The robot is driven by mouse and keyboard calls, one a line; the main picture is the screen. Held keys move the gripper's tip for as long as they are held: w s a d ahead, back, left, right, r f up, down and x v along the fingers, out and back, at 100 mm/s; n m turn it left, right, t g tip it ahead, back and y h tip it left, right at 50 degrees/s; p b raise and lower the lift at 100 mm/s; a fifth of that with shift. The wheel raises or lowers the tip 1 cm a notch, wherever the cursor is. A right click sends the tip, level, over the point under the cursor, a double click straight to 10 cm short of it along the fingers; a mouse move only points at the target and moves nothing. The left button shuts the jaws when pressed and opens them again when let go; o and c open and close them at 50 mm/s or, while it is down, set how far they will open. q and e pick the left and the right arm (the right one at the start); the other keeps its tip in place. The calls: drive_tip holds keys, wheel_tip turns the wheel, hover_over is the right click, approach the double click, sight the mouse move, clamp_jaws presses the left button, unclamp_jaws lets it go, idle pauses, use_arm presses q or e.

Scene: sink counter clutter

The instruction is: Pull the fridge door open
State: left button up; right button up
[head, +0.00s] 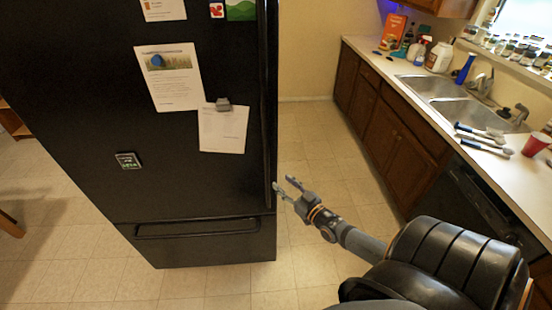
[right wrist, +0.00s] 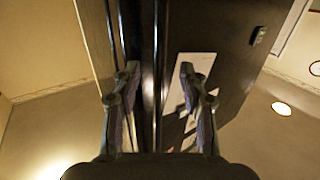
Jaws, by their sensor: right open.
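The black fridge door (head: 90,90) fills the left of the head view and looks closed. Its long vertical handle (head: 272,110) runs along the door's right edge. My right gripper (head: 283,190) is open beside the lower end of this handle, with its fingers pointing at the door edge. In the right wrist view the two fingers (right wrist: 158,75) are spread, and the dark handle bar (right wrist: 160,50) shows between them. I cannot tell whether they touch it. My left gripper is not in view.
Below the door is a drawer with a horizontal handle (head: 198,228). Papers and magnets are on the door. A counter (head: 385,62) with a sink (head: 430,86), bottles, brushes and a red cup (head: 536,144) stands to the right. The tiled floor (head: 310,130) between is clear.

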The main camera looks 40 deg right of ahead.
sight(268, 169)
drive_tip(key=w+b, duration=0.1)
drive_tip(key=w, duration=0.2)
drive_tip(key=w+b, duration=0.2)
drive_tip(key=w, duration=0.1)
drive_tip(key=w+b, duration=0.2)
drive_tip(key=w, duration=0.2)
drive_tip(key=shift+a+r, duration=0.2)
drive_tip(key=shift+r, duration=0.05)
drive_tip(key=shift+w, duration=0.2)
drive_tip(key=shift+d+r, duration=0.1)
drive_tip(key=shift+r, duration=0.1)
drive_tip(key=shift+c, duration=0.6)
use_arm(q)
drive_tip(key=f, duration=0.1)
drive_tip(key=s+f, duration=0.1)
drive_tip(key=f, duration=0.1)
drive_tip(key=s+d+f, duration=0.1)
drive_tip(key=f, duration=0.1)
use_arm(e)
clamp_jaws()
